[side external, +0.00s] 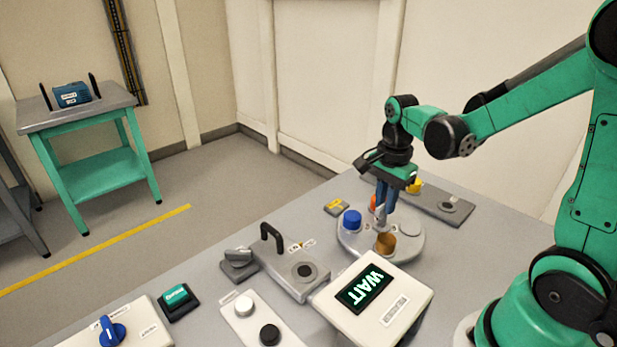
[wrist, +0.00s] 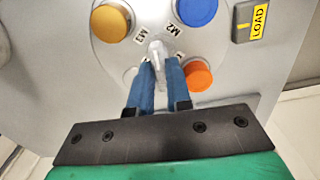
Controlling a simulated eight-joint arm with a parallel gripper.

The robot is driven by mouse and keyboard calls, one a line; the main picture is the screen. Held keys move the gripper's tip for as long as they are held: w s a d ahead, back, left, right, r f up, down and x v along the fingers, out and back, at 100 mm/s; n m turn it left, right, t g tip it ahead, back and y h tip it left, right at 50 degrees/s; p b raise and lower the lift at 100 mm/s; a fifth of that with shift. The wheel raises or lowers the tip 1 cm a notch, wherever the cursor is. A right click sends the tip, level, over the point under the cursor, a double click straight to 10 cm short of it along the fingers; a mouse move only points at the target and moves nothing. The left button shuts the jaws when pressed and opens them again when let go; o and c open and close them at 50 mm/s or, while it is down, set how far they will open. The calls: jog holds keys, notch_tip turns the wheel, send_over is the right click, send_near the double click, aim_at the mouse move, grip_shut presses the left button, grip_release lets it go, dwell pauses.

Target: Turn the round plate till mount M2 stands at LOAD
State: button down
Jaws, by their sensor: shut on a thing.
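The round plate (side external: 410,250) lies on the table and carries coloured round mounts. The blue mount (wrist: 196,10) has the M2 label (wrist: 177,28) beside it. The LOAD marker (wrist: 258,20) is off the plate at the upper right in the wrist view; its direction from the plate's middle falls between the blue mount and the orange mount (wrist: 198,76). A gold mount (wrist: 110,21) sits by the M3 label (wrist: 138,39). My gripper (side external: 381,212) points down over the plate, shut on the grey handle (wrist: 156,52) at its middle. The fingers partly hide the handle.
A screen reading WAIT (side external: 365,288) stands in front of the plate. A grey block with a black handle (side external: 290,268) is to its left. A long grey plate (side external: 440,204) lies behind, with a yellow piece (side external: 415,186). A blue knob panel (side external: 112,330) is at front left.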

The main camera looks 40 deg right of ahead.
jog(key=m, duration=0.4)
jog(key=shift+m, duration=1.9)
jog(key=c, duration=0.8)
grip_release()
jog(key=shift+r, duration=0.1)
jog(key=shift+r, duration=2.7)
